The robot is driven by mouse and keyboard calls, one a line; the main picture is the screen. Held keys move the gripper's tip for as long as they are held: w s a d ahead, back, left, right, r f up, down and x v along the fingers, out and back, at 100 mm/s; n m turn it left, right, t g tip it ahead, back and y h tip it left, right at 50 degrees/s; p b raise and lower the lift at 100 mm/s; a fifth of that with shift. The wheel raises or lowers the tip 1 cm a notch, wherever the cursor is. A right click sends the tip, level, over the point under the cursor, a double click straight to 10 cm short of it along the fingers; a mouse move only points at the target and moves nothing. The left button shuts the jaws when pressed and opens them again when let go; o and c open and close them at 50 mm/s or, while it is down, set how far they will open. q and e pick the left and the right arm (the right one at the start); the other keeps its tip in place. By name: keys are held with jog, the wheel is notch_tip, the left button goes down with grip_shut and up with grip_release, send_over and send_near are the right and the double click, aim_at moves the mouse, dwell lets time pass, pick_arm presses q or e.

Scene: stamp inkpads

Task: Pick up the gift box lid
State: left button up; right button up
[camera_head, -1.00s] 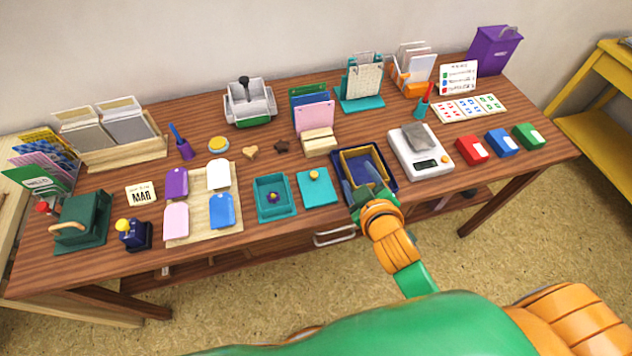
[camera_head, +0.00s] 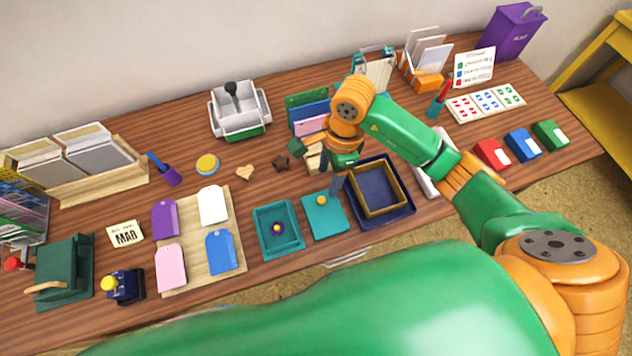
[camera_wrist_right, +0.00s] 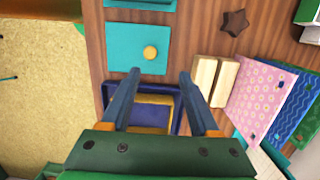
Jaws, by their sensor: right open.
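The gift box lid (camera_head: 318,228) is a flat teal square with a yellow knob, lying on the table. It also shows in the right wrist view (camera_wrist_right: 122,58), knob included. The open teal gift box (camera_head: 264,240) stands just left of it with a small yellow and purple item inside. My right gripper (camera_head: 335,192) is above the table, close to the lid's back right edge. In the right wrist view its two fingers (camera_wrist_right: 159,78) are spread with nothing between them, and the lid lies just beyond the tips. My left gripper is not in view.
A navy tray (camera_head: 407,212) with a yellow-rimmed tray inside stands right of the lid. Wooden blocks (camera_wrist_right: 213,82) and cards (camera_head: 313,125) stand behind. A wooden board (camera_head: 232,195) with colored tags lies left of the gift box.

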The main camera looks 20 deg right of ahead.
aim_at(322, 198)
jog(key=shift+s+f, duration=0.1)
jog(key=shift+f, duration=0.3)
jog(key=shift+s+a+f+p, duration=0.35)
jog(key=shift+s+f+p, duration=0.05)
jog(key=shift+s+f, duration=0.15)
jog(key=shift+s+a+f+p, duration=0.35)
jog(key=shift+s+f+p, duration=0.05)
jog(key=shift+s+f, duration=0.1)
jog(key=f, duration=0.2)
jog(key=shift+a+f, duration=0.2)
jog(key=shift+f, duration=0.15)
jog(key=shift+w+f, duration=0.3)
jog(key=shift+f, duration=0.05)
jog(key=shift+s+r, duration=0.15)
grip_shut()
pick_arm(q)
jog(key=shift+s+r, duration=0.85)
